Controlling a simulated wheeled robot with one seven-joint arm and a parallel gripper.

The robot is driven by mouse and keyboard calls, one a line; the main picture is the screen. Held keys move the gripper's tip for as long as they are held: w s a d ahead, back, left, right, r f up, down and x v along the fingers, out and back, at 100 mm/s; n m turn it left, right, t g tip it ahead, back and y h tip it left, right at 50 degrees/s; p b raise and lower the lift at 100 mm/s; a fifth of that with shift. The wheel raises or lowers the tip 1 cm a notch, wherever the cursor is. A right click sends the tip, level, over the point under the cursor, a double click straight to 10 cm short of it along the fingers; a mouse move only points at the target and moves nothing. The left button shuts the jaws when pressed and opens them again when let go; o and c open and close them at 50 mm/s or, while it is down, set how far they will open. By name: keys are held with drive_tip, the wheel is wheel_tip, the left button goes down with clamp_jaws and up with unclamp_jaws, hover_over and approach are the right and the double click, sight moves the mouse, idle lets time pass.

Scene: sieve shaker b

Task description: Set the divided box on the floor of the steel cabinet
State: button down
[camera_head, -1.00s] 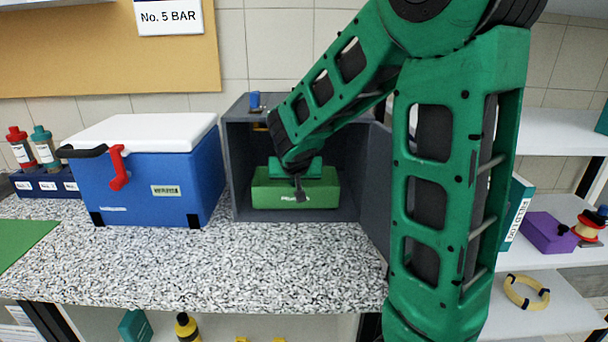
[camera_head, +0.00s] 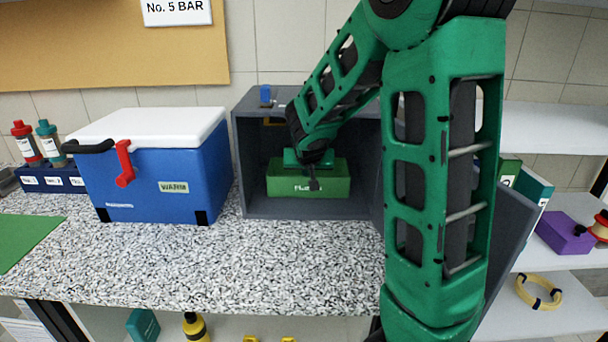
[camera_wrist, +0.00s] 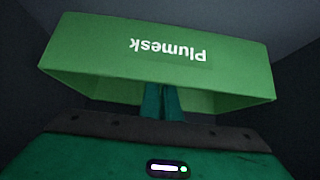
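The divided box is a green box (camera_head: 300,187) with a pale label on its front, inside the grey steel cabinet (camera_head: 252,180). In the wrist view the box (camera_wrist: 215,72) fills the middle, its label "Plumesk" upside down; its dividers are not visible. My gripper is shut on the box, its two fingers (camera_wrist: 162,95) close together at the box wall, the tips partly hidden. In the head view the hand is above the box and the fingers are hidden. The box looks level; I cannot tell whether its underside touches the cabinet floor.
A blue cooler (camera_head: 165,185) with a white lid stands left of the cabinet. The cabinet door (camera_head: 508,245) stands open at the right, partly behind my arm. The speckled counter (camera_head: 220,260) in front is clear. A small blue item (camera_head: 265,95) is on the cabinet top.

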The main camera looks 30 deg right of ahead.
drive_tip(key=c, duration=2)
unclamp_jaws()
drive_tip(key=v, duration=1.2)
drive_tip(key=shift+s, duration=0.1)
